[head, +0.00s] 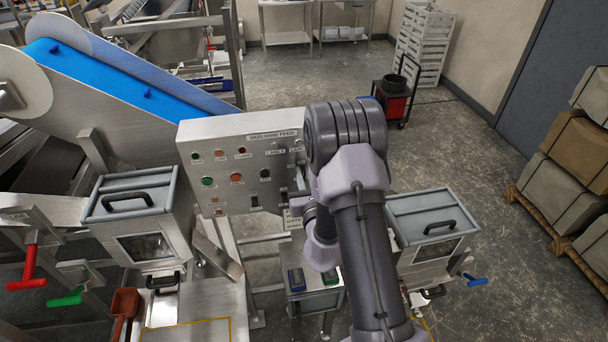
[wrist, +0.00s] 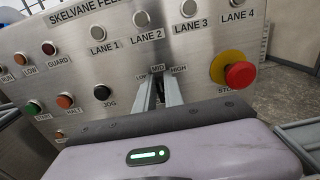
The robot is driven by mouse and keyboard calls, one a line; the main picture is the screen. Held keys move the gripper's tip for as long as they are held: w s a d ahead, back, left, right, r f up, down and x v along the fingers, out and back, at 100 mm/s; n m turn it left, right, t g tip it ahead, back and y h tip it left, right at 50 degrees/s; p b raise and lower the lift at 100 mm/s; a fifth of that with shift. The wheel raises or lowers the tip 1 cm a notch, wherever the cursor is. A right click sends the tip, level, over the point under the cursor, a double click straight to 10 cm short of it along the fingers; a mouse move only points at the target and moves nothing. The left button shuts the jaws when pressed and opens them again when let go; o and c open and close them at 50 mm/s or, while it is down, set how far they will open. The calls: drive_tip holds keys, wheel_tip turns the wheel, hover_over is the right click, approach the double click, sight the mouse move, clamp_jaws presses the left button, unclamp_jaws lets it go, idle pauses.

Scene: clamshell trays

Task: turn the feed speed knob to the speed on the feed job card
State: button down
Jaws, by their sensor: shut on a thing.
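The feed speed knob (wrist: 160,89) is on the steel feed panel in the wrist view, under the labels LOW, MID and HIGH. My gripper (wrist: 159,84) is shut on it, one finger on each side. The fingers hide most of the knob, and I cannot tell which label it points to. In the head view my arm covers the knob.
The red stop button (wrist: 240,74) with its yellow collar sits right of my fingers. A black JOG button (wrist: 102,92) is to their left. LANE 1 to LANE 4 buttons line the panel above. Lidded steel bins (head: 130,194) stand on both sides of the panel.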

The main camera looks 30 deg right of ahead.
drive_tip(key=shift+m, duration=0.3)
drive_tip(key=shift+s+d+f+m+p, duration=0.15)
drive_tip(key=shift+m+p, duration=0.35)
drive_tip(key=shift+m, duration=0.9)
drive_tip(key=shift+w+d+r+m+p, duration=0.15)
drive_tip(key=shift+m+p, duration=0.3)
drive_tip(key=shift+m, duration=0.95)
drive_tip(key=shift+s+d+f+m+p, duration=0.2)
drive_tip(key=shift+m+p, duration=0.3)
drive_tip(key=shift+m, duration=0.9)
drive_tip(key=shift+w+d, duration=0.1)
drive_tip(key=c, duration=1.4)
unclamp_jaws()
drive_tip(key=shift+c, duration=0.2)
drive_tip(key=shift+f, duration=0.1)
